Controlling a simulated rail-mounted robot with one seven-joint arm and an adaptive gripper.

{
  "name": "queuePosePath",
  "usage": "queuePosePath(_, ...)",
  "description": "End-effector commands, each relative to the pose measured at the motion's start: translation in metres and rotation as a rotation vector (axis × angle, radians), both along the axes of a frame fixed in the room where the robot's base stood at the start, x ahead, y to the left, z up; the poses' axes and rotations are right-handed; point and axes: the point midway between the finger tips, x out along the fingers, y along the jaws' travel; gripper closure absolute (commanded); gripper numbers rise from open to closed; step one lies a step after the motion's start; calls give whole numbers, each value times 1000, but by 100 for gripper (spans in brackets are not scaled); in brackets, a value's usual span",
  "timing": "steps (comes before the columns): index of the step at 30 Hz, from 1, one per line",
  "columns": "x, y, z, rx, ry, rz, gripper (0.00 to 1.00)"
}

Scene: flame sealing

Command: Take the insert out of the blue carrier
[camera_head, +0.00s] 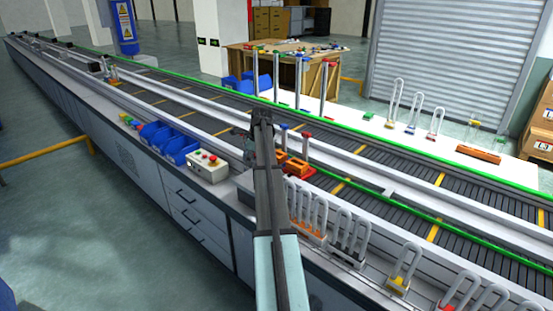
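My arm reaches up the middle of the head view, and its far end is at the conveyor's near side. My gripper (242,133) appears there as a small dark shape; its fingers are too small to make out, so I cannot tell whether it is open or holds anything. I cannot surely tell which thing is the blue carrier. A small blue-topped post (283,128) stands just right of my arm's end, beside a red-topped post (305,134) and orange holders (296,165). No insert can be made out.
Blue bins (183,150) and a control box (208,168) with a red button stand left of my arm. Racks with looped tubes (350,236) line the near bench at right. Tall capped posts (300,83) rise beyond the conveyor (390,160).

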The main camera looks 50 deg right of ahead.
Motion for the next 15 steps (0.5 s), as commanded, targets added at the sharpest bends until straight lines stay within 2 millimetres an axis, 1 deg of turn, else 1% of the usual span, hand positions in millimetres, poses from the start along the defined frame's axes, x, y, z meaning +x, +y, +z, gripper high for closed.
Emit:
queuePosePath(1, -9, -44, 26, 23, -15, -113, 75)
queuePosePath(3, -27, -82, 52, 58, -31, -246, 75)
queuePosePath(6, -49, -122, 81, 100, -50, -393, 75)
queuePosePath(9, -64, -145, 98, 126, -61, -485, 75)
queuePosePath(11, -69, -151, 103, 136, -64, -515, 75)
queuePosePath(13, -71, -154, 102, 141, -65, -532, 75)
queuePosePath(15, -69, -155, 96, 143, -66, -536, 75)
